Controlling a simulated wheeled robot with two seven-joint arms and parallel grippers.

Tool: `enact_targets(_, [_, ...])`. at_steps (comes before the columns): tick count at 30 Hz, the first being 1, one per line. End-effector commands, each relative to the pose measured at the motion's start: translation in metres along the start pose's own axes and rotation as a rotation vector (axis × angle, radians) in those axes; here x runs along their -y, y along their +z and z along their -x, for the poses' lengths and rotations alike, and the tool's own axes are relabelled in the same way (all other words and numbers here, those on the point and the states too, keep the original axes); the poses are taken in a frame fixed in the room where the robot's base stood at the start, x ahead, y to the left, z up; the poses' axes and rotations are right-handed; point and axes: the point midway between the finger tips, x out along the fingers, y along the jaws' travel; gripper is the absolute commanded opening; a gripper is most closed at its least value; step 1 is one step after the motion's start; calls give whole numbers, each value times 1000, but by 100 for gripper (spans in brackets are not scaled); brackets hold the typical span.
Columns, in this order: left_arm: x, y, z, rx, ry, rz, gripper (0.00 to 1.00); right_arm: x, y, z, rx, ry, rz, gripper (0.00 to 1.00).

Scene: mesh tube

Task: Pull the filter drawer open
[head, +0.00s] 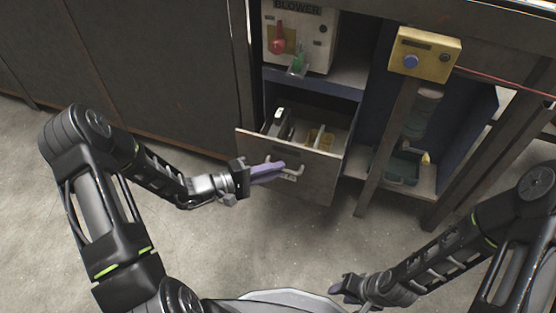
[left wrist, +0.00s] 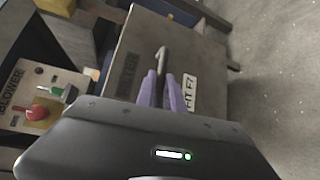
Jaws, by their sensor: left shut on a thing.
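The filter drawer (head: 312,186) is a metal drawer under the blower panel in the head view. It stands part way out, and its inside shows from above with a few small items in it. My left gripper (head: 277,171) is shut on the drawer's bar handle (head: 296,169). In the left wrist view its purple fingers (left wrist: 165,90) lie on both sides of the handle (left wrist: 161,60), with the drawer front (left wrist: 190,55) and a white label (left wrist: 188,92) behind. My right gripper (head: 345,285) is low in the head view, away from the drawer; its fingers are too unclear to judge.
The blower panel (head: 299,36) with a red knob and green switch is above the drawer. A yellow box (head: 425,53) with a blue button sits on a post to the right. A dark green bin (head: 400,167) stands in the right bay. The floor before the drawer is clear.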

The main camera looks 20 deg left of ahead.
Motion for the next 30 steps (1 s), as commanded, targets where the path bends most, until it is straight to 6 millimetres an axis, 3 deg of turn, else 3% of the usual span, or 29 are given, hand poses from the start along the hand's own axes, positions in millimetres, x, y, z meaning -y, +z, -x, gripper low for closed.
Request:
enact_targets(13, [14, 45, 47, -3, -2, 2, 0, 5, 3, 8, 7, -3, 4, 36])
enact_targets(30, [17, 54, 55, -2, -2, 0, 0, 6, 3, 8, 8, -4, 4, 36])
